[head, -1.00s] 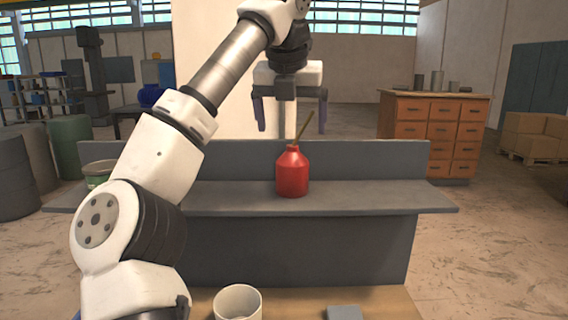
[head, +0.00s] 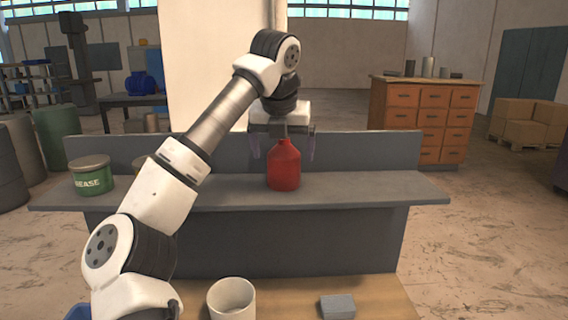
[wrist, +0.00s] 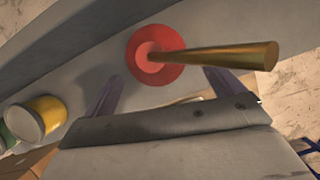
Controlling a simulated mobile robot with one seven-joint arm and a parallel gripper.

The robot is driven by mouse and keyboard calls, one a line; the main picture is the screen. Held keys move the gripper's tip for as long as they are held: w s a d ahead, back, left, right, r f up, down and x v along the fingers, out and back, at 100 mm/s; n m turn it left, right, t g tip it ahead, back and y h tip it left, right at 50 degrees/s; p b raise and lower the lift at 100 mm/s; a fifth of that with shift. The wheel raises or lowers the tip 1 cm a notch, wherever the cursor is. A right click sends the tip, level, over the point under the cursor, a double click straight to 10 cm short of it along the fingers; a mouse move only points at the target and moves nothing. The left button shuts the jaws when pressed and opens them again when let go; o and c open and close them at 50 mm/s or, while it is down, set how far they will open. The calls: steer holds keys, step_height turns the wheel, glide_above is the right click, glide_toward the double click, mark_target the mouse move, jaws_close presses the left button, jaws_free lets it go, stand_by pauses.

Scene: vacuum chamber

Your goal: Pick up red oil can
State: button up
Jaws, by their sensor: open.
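The red oil can (head: 284,168) stands upright on the grey shelf (head: 350,188), near its middle. In the wrist view the can (wrist: 150,50) shows from above, with its long brass spout (wrist: 225,56) reaching to the right. My gripper (head: 283,150) is open, level with the can's upper part and seemingly behind it in the head view. In the wrist view the fingers of my gripper (wrist: 165,88) point toward the can, one on each side, with the can just beyond their tips. Nothing is held. I cannot tell whether a finger touches the can.
A green grease tin (head: 91,176) stands at the shelf's left end; a yellow tin (wrist: 40,118) is beside it. A white cup (head: 231,299) and a grey block (head: 338,306) sit on the lower wooden surface. The shelf right of the can is clear.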

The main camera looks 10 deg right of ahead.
mark_target(282, 150)
steer(key=shift+p+x, duration=0.65)
steer(key=shift+x, duration=1.35)
steer(key=shift+w, duration=0.15)
steer(key=shift+r, duration=0.1)
steer(key=c, duration=1.2)
